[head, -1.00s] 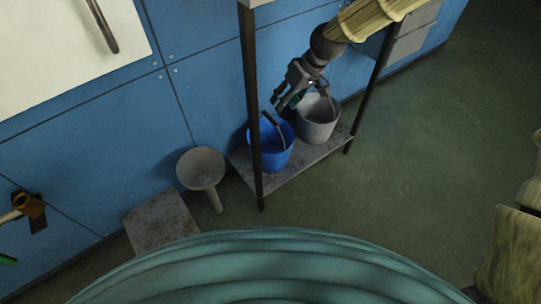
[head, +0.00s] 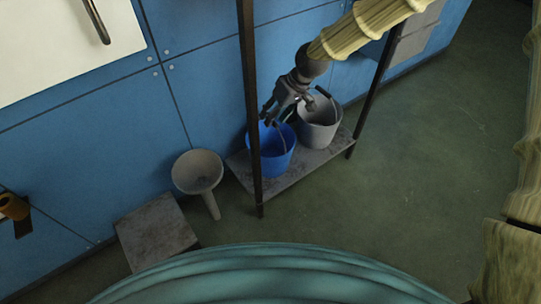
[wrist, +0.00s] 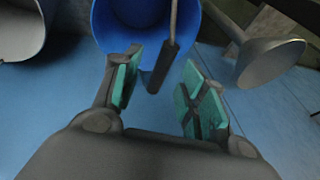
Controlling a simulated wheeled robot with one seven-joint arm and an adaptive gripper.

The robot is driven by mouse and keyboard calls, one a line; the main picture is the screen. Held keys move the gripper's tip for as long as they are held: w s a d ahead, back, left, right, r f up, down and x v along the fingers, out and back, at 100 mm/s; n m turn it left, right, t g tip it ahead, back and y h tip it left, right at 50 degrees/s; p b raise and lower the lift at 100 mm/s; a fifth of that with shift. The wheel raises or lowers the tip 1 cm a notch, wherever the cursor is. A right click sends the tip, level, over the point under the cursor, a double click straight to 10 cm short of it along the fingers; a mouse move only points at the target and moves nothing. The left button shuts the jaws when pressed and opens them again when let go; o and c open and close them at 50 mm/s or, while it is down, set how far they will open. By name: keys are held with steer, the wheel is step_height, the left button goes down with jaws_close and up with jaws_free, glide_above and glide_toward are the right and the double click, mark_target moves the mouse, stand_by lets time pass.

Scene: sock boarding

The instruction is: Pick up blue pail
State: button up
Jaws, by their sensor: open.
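The blue pail (head: 274,160) stands on the low grey shelf, partly behind a dark post in the head view. In the wrist view the blue pail (wrist: 125,28) is at the top, its mouth facing the camera. Its handle has a dark grip (wrist: 162,68) that shows between my two fingers. My gripper (head: 272,117) is at the pail's rim from above. In the wrist view my gripper (wrist: 158,92) is open, with teal pads on either side of the handle grip. I cannot tell whether a pad touches it.
A grey-white pail (head: 318,133) stands right beside the blue one. Dark shelf posts (head: 250,100) rise close to my arm. A grey funnel (head: 197,172) is left of the shelf (head: 300,172), against the blue wall. The floor to the right is clear.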

steer(key=shift+b+x, duration=0.8)
steer(key=shift+x, duration=0.8)
jaws_close()
steer(key=shift+r, duration=0.1)
